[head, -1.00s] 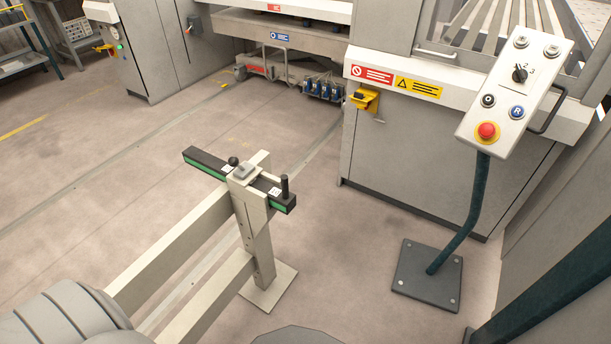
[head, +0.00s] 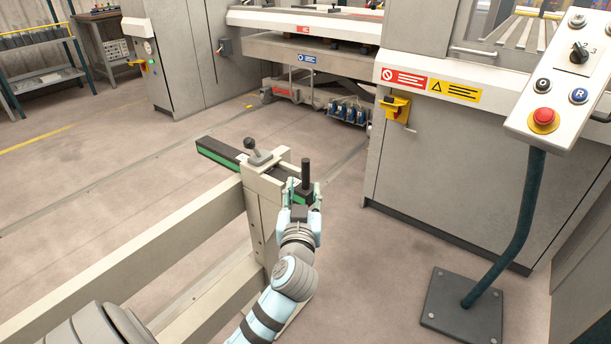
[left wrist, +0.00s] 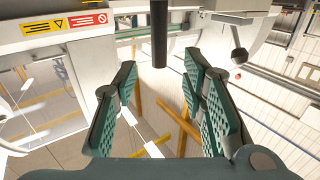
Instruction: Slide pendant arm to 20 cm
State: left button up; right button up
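The sliding arm is a dark bar with a green side (head: 218,153), lying across the top of a beige post (head: 263,200). A black upright handle (head: 306,172) stands at its near right end and also shows in the left wrist view (left wrist: 159,35). A clamp lever with a dark ball knob (head: 250,143) sits on the post top; its ball shows at right in the left wrist view (left wrist: 239,57). My left gripper (head: 304,190) is open at the handle, one finger to each side. The wrist view shows gaps beside the handle. My right gripper is out of view.
A control pendant (head: 560,95) on a dark green pole with a floor plate (head: 463,305) stands at right. The grey machine cabinet (head: 460,165) is behind. Beige rails (head: 140,255) run from the post toward lower left. Open floor lies left of the post.

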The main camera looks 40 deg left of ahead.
aim_at(305, 172)
pick_arm(q)
jog(key=b+x, duration=0.1)
jog(key=x, duration=0.7)
jog(key=shift+w+a+f, duration=0.1)
jog(key=shift+w+f, duration=0.05)
jog(key=shift+w+a+b, duration=0.25)
jog(key=shift+w+b, duration=0.05)
jog(key=shift+w, duration=0.15)
grip_shut()
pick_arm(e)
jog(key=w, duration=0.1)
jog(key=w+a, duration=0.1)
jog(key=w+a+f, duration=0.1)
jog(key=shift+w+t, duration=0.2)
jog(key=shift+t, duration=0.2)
